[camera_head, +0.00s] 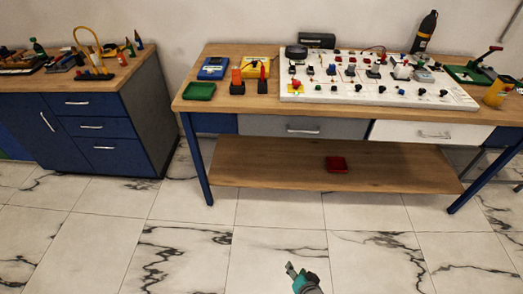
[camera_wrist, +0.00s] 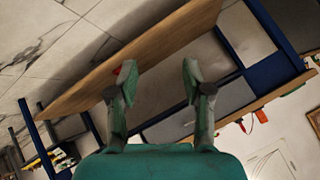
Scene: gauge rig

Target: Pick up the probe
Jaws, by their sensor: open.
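Two upright pieces on dark bases stand near the front left of the workbench top in the head view: a thin red pointed one (camera_head: 262,76) and a thicker orange-red one (camera_head: 236,80). The thin red one looks like the probe, but it is too small to be sure. My gripper (camera_head: 289,268) is over the floor in front of the bench, low in the picture and well apart from both. In the wrist view my gripper (camera_wrist: 157,72) shows its two fingers spread, with nothing between them.
The workbench (camera_head: 330,118) holds a white panel (camera_head: 300,95) with several knobs, a green tray (camera_head: 199,91), a blue case (camera_head: 213,68) and a yellow case (camera_head: 256,64). A red box (camera_head: 336,163) lies on its lower shelf. A blue cabinet (camera_head: 90,130) stands left. The front floor is clear.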

